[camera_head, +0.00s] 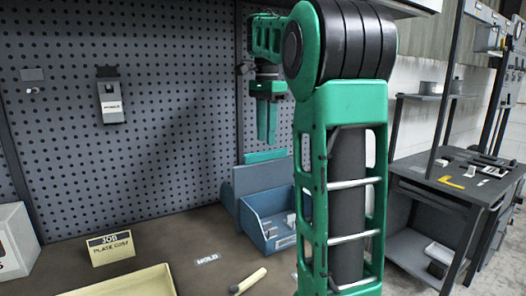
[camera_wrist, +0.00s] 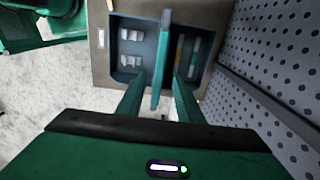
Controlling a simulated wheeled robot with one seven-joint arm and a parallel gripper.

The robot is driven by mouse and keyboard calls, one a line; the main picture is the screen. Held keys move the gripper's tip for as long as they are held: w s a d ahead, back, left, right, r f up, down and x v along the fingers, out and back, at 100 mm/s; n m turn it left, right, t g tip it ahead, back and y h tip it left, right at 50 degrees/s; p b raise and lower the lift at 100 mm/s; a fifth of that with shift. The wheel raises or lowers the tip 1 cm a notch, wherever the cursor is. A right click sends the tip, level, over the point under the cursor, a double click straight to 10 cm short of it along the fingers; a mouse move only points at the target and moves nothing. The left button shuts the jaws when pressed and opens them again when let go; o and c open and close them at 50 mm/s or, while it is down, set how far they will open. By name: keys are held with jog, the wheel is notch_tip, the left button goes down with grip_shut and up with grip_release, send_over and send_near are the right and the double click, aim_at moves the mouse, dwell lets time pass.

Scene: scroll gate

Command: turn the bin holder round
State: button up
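The bin holder stands on the brown bench, an upright grey-blue panel (camera_head: 262,177) with a teal top edge (camera_head: 265,155). A blue bin (camera_head: 270,222) with pale pieces in it is on its near side. The wrist view shows the panel's teal top edge (camera_wrist: 163,55) between the pale-piece bin (camera_wrist: 117,72) and another bin (camera_wrist: 201,78) holding yellow and grey strips. My gripper (camera_head: 267,142) points down above the panel. In the wrist view its fingers (camera_wrist: 159,108) are apart, one each side of the panel's line; I cannot tell whether they touch it.
A perforated wall (camera_head: 150,110) rises close behind the bench. A yellow tray (camera_head: 125,284), a job sign (camera_head: 111,247), a "MOLD" label (camera_head: 207,258) and a yellow-handled tool (camera_head: 249,281) are on the bench, left of my arm. A side table (camera_head: 450,178) stands at right.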

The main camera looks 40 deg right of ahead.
aim_at(266, 151)
jog(key=shift+d+f, duration=0.1)
jog(key=shift+f, duration=2.35)
jog(key=shift+w, duration=0.1)
grip_shut()
